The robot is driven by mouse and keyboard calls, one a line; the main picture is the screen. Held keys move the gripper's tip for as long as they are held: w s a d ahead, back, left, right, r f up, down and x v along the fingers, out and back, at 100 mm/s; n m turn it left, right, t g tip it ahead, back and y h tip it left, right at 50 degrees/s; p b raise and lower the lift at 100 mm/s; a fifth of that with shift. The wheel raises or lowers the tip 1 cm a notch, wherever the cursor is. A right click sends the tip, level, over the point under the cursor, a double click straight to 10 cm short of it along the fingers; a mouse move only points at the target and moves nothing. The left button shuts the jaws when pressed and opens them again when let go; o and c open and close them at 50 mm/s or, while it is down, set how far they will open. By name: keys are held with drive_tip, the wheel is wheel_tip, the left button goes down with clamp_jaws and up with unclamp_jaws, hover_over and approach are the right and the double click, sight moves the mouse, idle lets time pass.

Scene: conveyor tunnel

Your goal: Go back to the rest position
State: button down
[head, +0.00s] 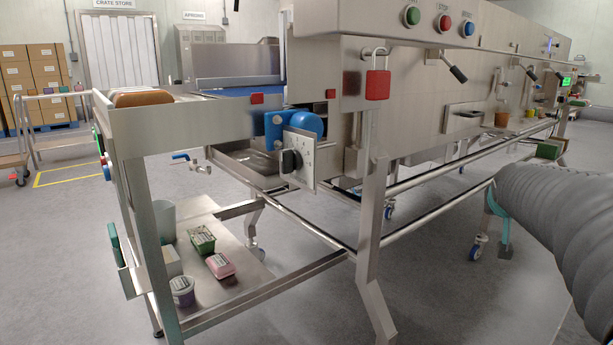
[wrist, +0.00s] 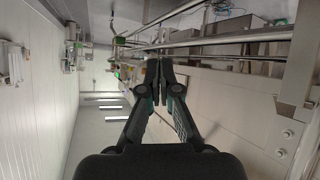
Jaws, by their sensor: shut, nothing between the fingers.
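My gripper (wrist: 159,68) shows in the wrist view, its dark fingers together at the tips with nothing between them. The wrist view is turned on its side, with rails and the steel machine frame beyond the fingers. In the head view the gripper does not show; only a grey ribbed part of my arm fills the right edge. The steel conveyor tunnel (head: 440,85) runs from the middle to the right back.
A lower shelf (head: 235,290) holds a green tub (head: 201,240), a pink tub (head: 220,265) and a white-purple tub (head: 182,291). Steel legs and rails (head: 450,168) stand under the tunnel. Stacked boxes (head: 35,72) and a cart stand at back left. Grey floor (head: 460,290) is clear in front.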

drive_tip(key=s+a+f+n+g+y, duration=0.1)
drive_tip(key=s+a+f, duration=0.3)
drive_tip(key=s+a, duration=0.4)
drive_tip(key=s+a+f+n+g+y, duration=0.1)
drive_tip(key=s+a+f+g+y, duration=0.1)
drive_tip(key=s+a+f, duration=0.3)
drive_tip(key=s+a+f+n+g+y, duration=0.1)
drive_tip(key=s+a+f, duration=0.4)
drive_tip(key=s+a, duration=0.7)
drive_tip(key=shift+s+n+g+y, duration=0.4)
drive_tip(key=shift+s+y, duration=0.5)
drive_tip(key=shift+s, duration=1)
